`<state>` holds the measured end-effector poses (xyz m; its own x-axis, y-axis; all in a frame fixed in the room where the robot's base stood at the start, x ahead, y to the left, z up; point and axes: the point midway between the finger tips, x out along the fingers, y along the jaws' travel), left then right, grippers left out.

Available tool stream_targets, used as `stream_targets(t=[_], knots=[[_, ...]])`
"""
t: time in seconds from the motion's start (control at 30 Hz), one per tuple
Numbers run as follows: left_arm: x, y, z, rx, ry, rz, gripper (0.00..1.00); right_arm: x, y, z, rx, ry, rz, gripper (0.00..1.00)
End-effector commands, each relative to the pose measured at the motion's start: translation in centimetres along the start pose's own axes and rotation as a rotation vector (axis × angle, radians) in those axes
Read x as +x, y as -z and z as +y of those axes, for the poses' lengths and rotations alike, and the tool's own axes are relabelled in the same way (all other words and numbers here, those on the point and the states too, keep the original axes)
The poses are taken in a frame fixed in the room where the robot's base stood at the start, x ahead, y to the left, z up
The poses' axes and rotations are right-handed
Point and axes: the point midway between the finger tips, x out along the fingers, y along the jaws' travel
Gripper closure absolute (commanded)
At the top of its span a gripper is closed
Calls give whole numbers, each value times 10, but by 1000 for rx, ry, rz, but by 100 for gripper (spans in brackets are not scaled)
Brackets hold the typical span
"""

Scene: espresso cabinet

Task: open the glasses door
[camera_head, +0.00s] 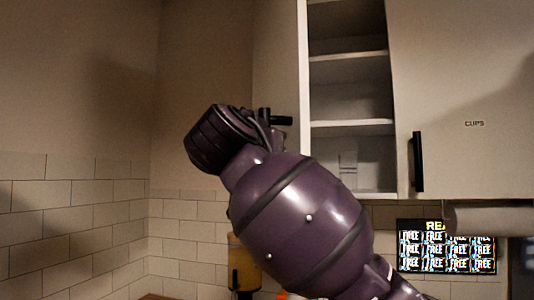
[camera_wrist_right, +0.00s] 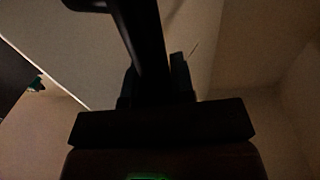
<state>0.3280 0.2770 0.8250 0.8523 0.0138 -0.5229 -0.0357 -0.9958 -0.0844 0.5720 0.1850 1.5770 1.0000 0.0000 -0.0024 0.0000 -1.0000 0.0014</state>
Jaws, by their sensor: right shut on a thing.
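The glasses door (camera_head: 276,72) is the pale panel left of the cabinet opening in the head view, seen nearly edge-on and swung outward. No label on it shows. Its black handle (camera_head: 281,120) sticks out beside my right gripper (camera_head: 266,118). In the right wrist view the dark handle bar (camera_wrist_right: 142,35) runs between the fingers of my right gripper (camera_wrist_right: 154,88), which is shut on it. My purple right arm hides the lower part of the door. My left gripper is in neither view.
The closed cups door (camera_head: 470,90) with a black handle (camera_head: 417,162) is on the right. A yellowish container (camera_head: 243,262) stands below, partly hidden by my arm. A tiled wall (camera_head: 75,220) is at left.

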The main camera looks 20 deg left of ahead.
Motion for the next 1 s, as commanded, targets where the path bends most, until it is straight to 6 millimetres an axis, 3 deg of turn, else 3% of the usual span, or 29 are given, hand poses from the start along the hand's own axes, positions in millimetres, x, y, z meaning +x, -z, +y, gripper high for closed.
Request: stream_targets(t=[0.1, 0.13, 0.3, 1.0], knots=[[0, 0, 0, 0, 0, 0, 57, -2, -2, -2, -5, 2, -5, 100], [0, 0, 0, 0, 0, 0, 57, -2, -2, -2, -5, 2, -5, 76], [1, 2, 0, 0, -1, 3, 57, -1, -2, -1, -3, 1, -3, 52], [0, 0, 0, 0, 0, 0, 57, 4, 0, 8, 1, -2, -1, 52]])
